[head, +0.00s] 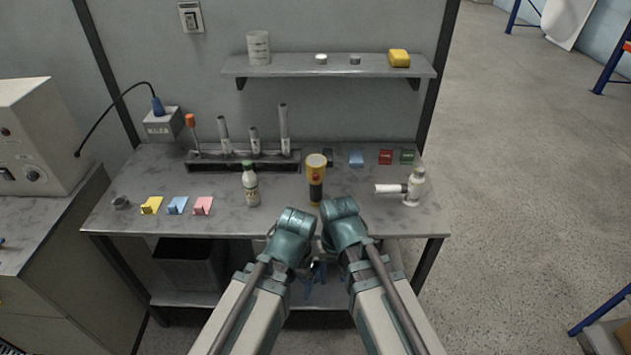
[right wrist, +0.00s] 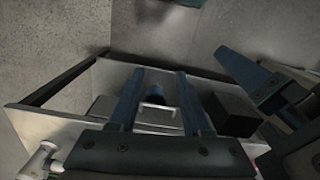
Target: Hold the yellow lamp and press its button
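The yellow lamp (head: 316,170) stands upright near the front edge of the workbench. It has a yellow top, a black lower part and a small reddish mark on its front; I cannot make out a button for sure. My right gripper (right wrist: 158,72) is open, with two parted dark blue fingers. In the head view it is mostly hidden behind my forearms, low in front of the bench (head: 320,271). My left gripper (right wrist: 240,70) shows from the side at the right of the wrist view; its opening is unclear. Neither gripper touches the lamp.
A white bottle (head: 250,185) stands left of the lamp, a white fitting (head: 413,187) right. Yellow, blue and pink pieces (head: 177,206) lie at the left front. A dark rack (head: 240,160) holds tubes behind. A shelf (head: 330,68) hangs above; a dark bin (head: 187,265) sits below.

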